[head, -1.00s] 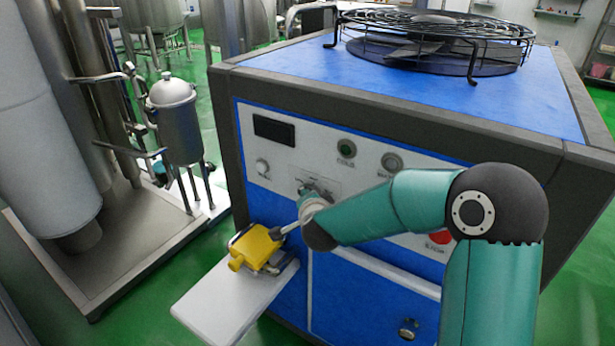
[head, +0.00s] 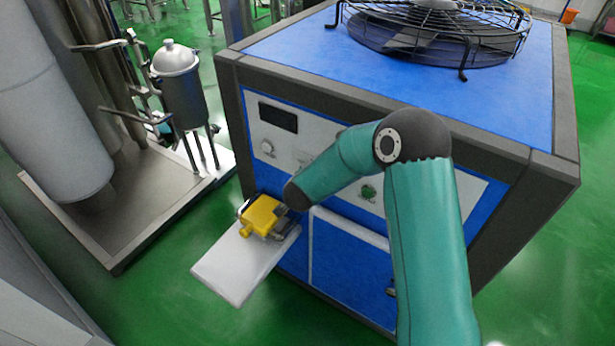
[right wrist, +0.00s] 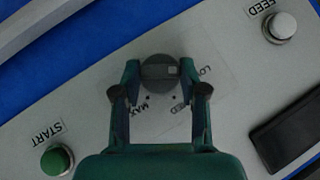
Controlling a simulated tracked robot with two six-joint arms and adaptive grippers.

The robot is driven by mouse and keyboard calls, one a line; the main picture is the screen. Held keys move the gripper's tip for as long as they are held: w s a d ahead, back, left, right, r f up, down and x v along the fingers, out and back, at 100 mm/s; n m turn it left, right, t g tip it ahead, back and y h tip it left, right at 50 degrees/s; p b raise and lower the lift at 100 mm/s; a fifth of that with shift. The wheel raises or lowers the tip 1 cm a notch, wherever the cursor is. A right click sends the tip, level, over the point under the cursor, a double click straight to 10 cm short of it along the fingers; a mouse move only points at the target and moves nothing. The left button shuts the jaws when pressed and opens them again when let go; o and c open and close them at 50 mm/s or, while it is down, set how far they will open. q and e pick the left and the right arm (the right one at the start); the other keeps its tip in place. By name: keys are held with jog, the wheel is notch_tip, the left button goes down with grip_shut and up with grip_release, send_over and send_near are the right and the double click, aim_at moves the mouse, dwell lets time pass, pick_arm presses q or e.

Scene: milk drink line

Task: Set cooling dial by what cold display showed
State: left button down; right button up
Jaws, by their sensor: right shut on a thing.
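The cooling dial (right wrist: 158,73) is a round dark knob on the grey-white panel, seen in the right wrist view. A printed scale with LO and MAX surrounds it, and a small pale mark shows on its face. My right gripper (right wrist: 160,76) is shut on the dial, one finger on each side. In the head view my right arm hides the dial and the gripper's fingers. The cold display (head: 278,117) is a dark rectangle at the panel's upper left; I can read no figure on it. My left gripper is not in view.
A FEED button (right wrist: 281,26) and a green START button (right wrist: 57,160) flank the dial. The fan guard (head: 430,25) tops the blue cabinet. Green floor is clear at right.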

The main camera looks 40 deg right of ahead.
jog(key=shift+s+d+f, duration=0.1)
jog(key=shift+s+d, duration=0.05)
jog(key=shift+d, duration=0.1)
jog(key=o, duration=1.1)
jog(key=shift+d+f, duration=0.1)
jog(key=shift+f, duration=0.05)
jog(key=shift+o, duration=0.2)
jog(key=shift+a+r, duration=0.2)
jog(key=v, duration=1.1)
jog(key=shift+a, duration=0.2)
jog(key=shift+s+r, duration=0.1)
